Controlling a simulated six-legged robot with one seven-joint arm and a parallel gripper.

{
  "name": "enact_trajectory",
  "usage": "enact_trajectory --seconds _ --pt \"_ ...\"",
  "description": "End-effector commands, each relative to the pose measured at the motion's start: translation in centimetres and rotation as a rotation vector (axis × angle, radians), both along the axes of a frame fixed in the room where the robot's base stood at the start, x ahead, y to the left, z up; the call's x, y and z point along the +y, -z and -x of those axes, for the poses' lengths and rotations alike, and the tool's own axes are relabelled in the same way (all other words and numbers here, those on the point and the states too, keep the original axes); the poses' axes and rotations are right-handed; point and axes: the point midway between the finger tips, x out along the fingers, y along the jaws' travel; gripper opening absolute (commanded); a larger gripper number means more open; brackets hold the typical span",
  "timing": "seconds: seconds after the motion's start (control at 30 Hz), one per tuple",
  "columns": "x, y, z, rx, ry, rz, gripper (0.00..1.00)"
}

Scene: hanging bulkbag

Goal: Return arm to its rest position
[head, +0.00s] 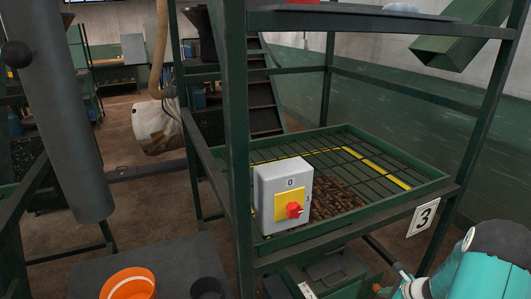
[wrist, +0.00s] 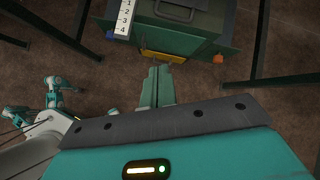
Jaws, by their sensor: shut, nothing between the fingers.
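My gripper (wrist: 157,87) shows in the wrist view as two teal fingers lying side by side, shut and empty. It points toward a green box (wrist: 200,40) with a black handle and a yellow strip on its lower front edge. The fingertips look apart from the box, but the exact gap is hard to tell. In the head view, a teal part of my arm (head: 485,265) is at the lower right corner, and the gripper's fingers cannot be made out there.
A green frame (head: 237,150) carries a mesh-topped tray (head: 420,172) and a grey switch box with a red knob (head: 293,210). An orange bucket (head: 128,284) stands lower left, near a grey column (head: 60,110). A whitish bag (head: 157,126) hangs behind. Dark frame legs (wrist: 262,82) flank the green box.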

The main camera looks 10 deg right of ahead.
Motion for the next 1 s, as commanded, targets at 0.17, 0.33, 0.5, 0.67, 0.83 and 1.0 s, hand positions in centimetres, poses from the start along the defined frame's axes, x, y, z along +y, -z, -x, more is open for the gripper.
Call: enact_trajectory --seconds 0.17,0.33,0.5,0.67,0.83,1.0 --pt "4.6 -7.3 -1.7 -0.049 -0.254 0.131 0.0" --pt "10.1 -14.2 -1.9 -0.095 -0.53 0.276 0.0" --pt "15.5 -20.1 -0.5 -0.137 -0.792 0.422 0.0" --pt "20.3 -24.9 1.8 -0.174 -1.029 0.564 0.0" --pt "24.6 -29.2 5.2 -0.209 -1.269 0.721 0.0" --pt "28.0 -32.5 9.3 -0.237 -1.494 0.887 0.0"
